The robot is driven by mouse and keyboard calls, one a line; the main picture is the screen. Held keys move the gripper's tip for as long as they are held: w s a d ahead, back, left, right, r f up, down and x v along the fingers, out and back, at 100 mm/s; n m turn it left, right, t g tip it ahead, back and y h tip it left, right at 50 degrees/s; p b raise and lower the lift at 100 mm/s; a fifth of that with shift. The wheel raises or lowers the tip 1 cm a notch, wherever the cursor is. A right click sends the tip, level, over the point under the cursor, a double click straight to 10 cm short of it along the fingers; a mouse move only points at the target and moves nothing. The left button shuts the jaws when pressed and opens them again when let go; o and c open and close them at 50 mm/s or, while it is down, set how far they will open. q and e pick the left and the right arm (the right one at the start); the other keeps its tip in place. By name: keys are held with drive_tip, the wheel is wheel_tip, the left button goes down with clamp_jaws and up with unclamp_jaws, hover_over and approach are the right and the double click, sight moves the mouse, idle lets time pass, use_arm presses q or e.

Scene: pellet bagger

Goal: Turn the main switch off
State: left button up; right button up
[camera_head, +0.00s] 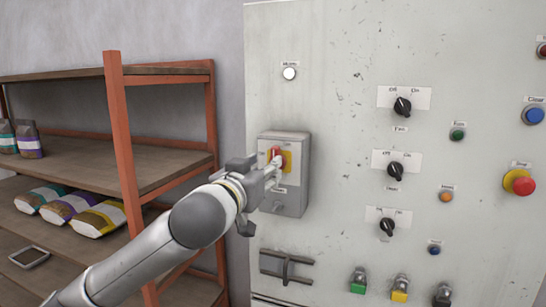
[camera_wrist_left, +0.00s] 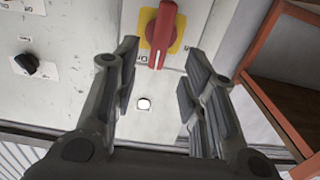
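The main switch is a red rotary handle (camera_head: 276,153) on a yellow plate (camera_head: 286,160), on a grey box (camera_head: 300,145) at the cabinet's left side. In the left wrist view, which is turned over, the red handle (camera_wrist_left: 162,35) stands nearly upright, its narrow end pointing toward the white lamp (camera_wrist_left: 144,103). My left gripper (camera_head: 270,172) is at the front of the box and partly covers the switch. In the wrist view its fingers (camera_wrist_left: 162,58) are spread on either side of the handle, with gaps; no contact shows. My right gripper is not in view.
The white lamp (camera_head: 289,73) labelled Main is above the box. Black knobs (camera_head: 402,106), coloured buttons and a red stop button (camera_head: 519,182) are to the right. A door handle (camera_head: 286,267) is below. A shelf (camera_head: 150,160) with bags stands close on the left.

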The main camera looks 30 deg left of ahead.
use_arm(q)
drive_tip(key=p+x, duration=0.2)
drive_tip(key=x, duration=0.4)
drive_tip(key=shift+w, duration=0.25)
drive_tip(key=shift+s, duration=0.1)
clamp_jaws()
